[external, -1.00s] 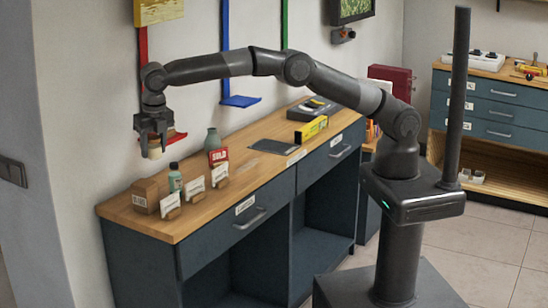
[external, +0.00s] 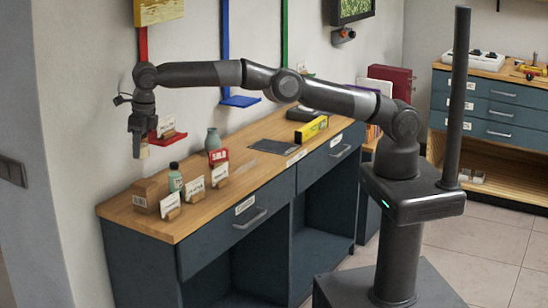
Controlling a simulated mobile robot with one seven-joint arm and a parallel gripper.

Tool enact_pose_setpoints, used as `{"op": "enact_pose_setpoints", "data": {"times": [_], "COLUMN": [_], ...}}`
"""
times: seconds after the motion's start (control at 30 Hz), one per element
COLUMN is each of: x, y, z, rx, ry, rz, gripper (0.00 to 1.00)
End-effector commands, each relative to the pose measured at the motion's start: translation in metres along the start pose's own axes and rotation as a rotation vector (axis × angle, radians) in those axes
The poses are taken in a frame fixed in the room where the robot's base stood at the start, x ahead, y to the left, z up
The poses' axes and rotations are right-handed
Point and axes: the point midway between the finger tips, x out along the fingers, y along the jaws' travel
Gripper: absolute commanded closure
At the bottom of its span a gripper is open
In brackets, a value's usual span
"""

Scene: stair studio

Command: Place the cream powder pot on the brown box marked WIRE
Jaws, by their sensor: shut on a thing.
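The brown box (external: 150,188) sits at the near left end of the wooden counter, with a small pale label on its front that is too small to read. My gripper (external: 140,148) is shut on the cream powder pot (external: 145,152), which shows as a small pale piece at the fingers. The gripper points down and holds the pot in the air above the box, with a gap between them. The fingers hide part of the pot.
A dark-capped bottle (external: 175,178) and several card holders (external: 195,190) stand right beside the box. A grey-green bottle (external: 213,140) and a red SOLD sign (external: 218,156) are farther back. A red wall shelf (external: 168,139) is close behind the gripper. The counter middle (external: 245,170) is clear.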

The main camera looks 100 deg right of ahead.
Motion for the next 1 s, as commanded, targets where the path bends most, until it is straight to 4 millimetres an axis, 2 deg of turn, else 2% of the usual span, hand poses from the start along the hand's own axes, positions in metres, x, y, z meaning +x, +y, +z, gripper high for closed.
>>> {"op": "enact_pose_setpoints", "data": {"times": [0.07, 0.2, 0.47, 0.7, 1.0], "x": [0.004, 0.026, 0.045, 0.077, 0.08], "y": [0.0, 0.0, 0.0, 0.0, 0.0], "z": [-0.003, -0.005, -0.008, -0.013, -0.013], "rx": [-0.001, 0.0, 0.001, 0.001, 0.001], "ry": [0.002, 0.003, 0.002, 0.001, 0.0], "rz": [0.0, -0.001, 0.0, 0.0, 0.001], "gripper": [0.8, 0.8, 0.8, 0.8, 0.8]}}
